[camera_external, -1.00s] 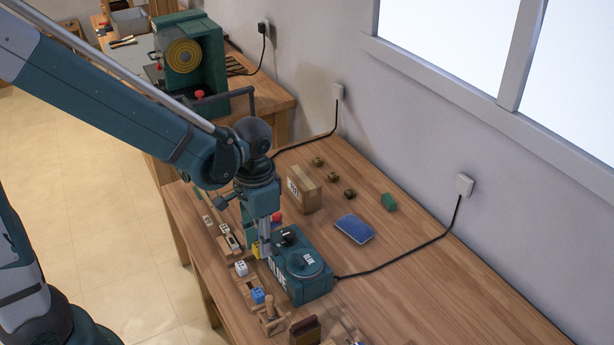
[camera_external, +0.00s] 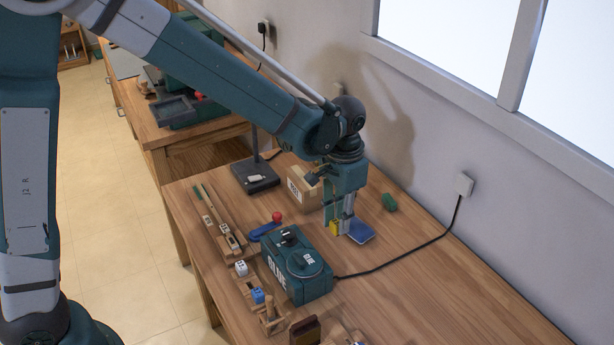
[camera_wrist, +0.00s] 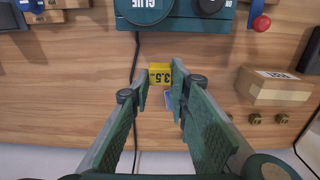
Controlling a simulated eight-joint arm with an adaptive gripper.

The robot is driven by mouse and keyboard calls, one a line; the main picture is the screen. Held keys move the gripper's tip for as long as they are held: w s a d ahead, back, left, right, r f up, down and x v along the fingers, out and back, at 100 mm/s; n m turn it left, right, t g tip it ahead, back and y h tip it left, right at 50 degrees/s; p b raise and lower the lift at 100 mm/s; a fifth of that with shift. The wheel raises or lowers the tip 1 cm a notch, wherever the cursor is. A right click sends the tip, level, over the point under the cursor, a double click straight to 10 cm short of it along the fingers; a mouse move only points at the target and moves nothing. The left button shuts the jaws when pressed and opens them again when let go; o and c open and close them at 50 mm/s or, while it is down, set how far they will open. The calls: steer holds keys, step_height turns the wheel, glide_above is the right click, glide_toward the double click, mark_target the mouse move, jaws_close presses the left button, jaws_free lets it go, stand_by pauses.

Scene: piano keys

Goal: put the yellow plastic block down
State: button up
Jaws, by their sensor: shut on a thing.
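The yellow plastic block (camera_external: 334,228) is held at the tips of my gripper (camera_external: 341,231), beside the blue pad in the external view. In the wrist view the block (camera_wrist: 160,70) shows a dark "3.5" marking between the two green-padded fingers of my gripper (camera_wrist: 160,84). The fingers are shut on it. I cannot tell exactly how far the block is above the table. The fingers partly cover the blue pad (camera_external: 359,234).
The teal glue machine (camera_external: 300,272) stands on the wooden table (camera_external: 430,300), left of and nearer than the gripper. A cardboard box (camera_external: 299,190) stands just behind. A green block (camera_external: 389,202) lies farther right. A black cable crosses the table. The right front is clear.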

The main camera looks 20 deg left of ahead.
steer(key=w+d+f, duration=0.1)
steer(key=w+d, duration=0.4)
steer(key=d, duration=0.7)
steer(key=shift+w+f+p, duration=0.2)
steer(key=shift+f+p, duration=0.15)
steer(key=shift+p, duration=0.1)
steer(key=shift+a, duration=0.1)
steer(key=shift+f+b, duration=0.3)
steer(key=shift+f, duration=2.85)
steer(key=shift+f, duration=1.85)
steer(key=shift+f+b, duration=0.2)
steer(key=shift+b, duration=0.2)
steer(key=o, duration=0.7)
steer(key=shift+r, duration=0.15)
step_height(320, 180, up, 12)
steer(key=shift+r+p, duration=0.1)
steer(key=shift+p, duration=0.65)
